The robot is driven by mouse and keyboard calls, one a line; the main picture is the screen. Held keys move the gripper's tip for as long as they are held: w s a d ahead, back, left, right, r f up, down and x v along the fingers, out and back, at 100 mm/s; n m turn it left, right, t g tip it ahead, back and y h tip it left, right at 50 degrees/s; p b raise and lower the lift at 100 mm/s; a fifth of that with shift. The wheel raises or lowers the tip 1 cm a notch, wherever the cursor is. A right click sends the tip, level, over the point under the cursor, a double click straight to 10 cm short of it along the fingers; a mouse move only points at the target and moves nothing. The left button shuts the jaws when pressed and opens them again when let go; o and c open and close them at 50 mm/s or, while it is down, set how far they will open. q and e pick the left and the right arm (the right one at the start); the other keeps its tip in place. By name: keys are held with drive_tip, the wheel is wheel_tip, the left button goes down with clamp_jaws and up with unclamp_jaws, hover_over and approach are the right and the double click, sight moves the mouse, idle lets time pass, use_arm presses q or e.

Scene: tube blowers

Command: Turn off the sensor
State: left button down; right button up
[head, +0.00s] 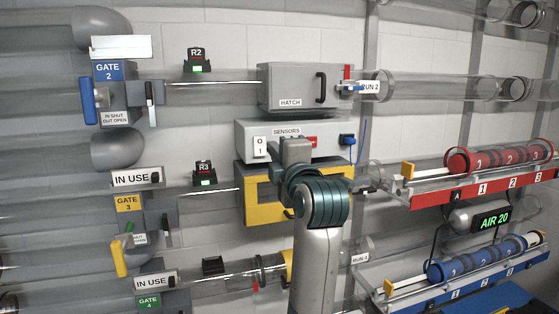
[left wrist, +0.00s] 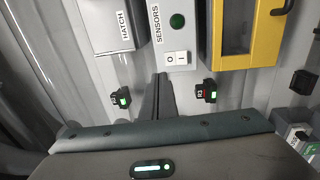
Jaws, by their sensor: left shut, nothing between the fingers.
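The grey sensors box (head: 244,142) hangs on the wall below the hatch box and above a yellow-framed box. Its white rocker switch (head: 260,146), marked O and 1, is on the left of its front; it also shows in the left wrist view (left wrist: 177,58). A green lamp (left wrist: 177,20) shows on the box in the wrist view; in the head view my gripper seems to hide it. My left gripper (head: 291,145) is shut and empty in front of the box. Its tips (left wrist: 162,76) appear just beside the switch; contact cannot be told. My right gripper is not in view.
The hatch box (head: 290,88) is above, the yellow-framed box (head: 254,205) below. Sensors R2 (head: 197,61) and R3 (head: 204,174) show green lights. Gate handles are left; red (head: 430,195) and blue racks (head: 410,290) project right.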

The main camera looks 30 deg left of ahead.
use_arm(q)
drive_tip(key=shift+r+b+v, duration=0.2)
drive_tip(key=shift+b+v, duration=0.05)
drive_tip(key=shift+v, duration=0.55)
drive_tip(key=shift+r+b+v, duration=0.2)
drive_tip(key=shift+v, duration=0.65)
